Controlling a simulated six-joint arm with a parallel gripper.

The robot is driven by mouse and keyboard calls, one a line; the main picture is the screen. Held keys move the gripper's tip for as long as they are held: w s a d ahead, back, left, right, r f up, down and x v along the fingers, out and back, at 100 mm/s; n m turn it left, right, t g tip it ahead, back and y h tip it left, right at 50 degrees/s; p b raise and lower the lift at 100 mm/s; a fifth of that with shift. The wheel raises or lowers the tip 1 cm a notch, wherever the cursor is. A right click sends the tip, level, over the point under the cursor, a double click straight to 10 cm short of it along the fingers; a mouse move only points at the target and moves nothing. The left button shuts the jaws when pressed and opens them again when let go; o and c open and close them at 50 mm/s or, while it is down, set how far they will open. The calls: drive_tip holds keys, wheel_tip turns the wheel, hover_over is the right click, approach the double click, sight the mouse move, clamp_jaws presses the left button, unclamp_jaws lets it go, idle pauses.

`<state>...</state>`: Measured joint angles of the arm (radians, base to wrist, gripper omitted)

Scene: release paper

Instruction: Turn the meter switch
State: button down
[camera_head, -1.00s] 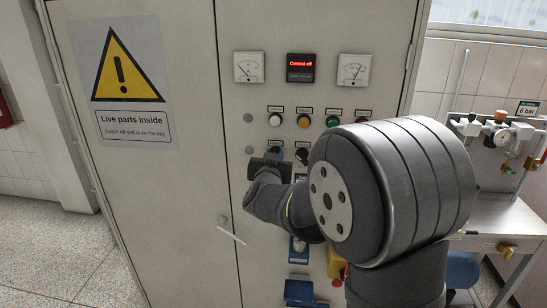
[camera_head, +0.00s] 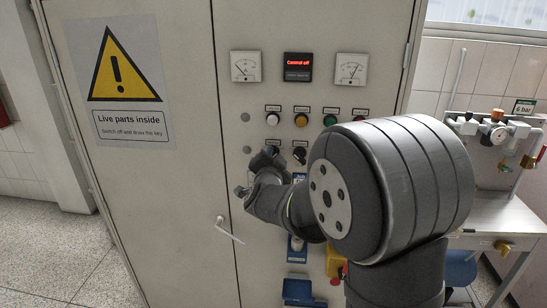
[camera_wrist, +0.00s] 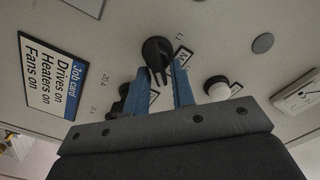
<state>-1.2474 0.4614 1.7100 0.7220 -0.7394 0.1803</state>
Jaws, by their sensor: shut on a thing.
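The meter switch is a black rotary knob (camera_wrist: 157,48) on the cabinet front, with small printed marks around it in the wrist view. My gripper (camera_wrist: 158,69) has its two blue fingers on either side of the knob's handle and is shut on it. In the head view, my gripper (camera_head: 270,153) is at the panel below the white button, and its wrist is tilted. Which mark the knob points to cannot be read clearly.
A second black knob (camera_head: 300,155) is close to the right of my gripper. White (camera_head: 273,119), yellow (camera_head: 302,120) and green (camera_head: 330,121) buttons sit above. Two dial meters (camera_head: 246,66) (camera_head: 351,69) flank a "Control off" display (camera_head: 298,67). A job card (camera_wrist: 55,80) is near.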

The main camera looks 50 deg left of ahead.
drive_tip(key=shift+m, duration=0.3)
drive_tip(key=c, duration=1.5)
unclamp_jaws()
drive_tip(key=v, duration=1.7)
drive_tip(key=shift+s+d+r, duration=0.1)
drive_tip(key=shift+s+d, duration=0.05)
drive_tip(key=shift+d, duration=0.05)
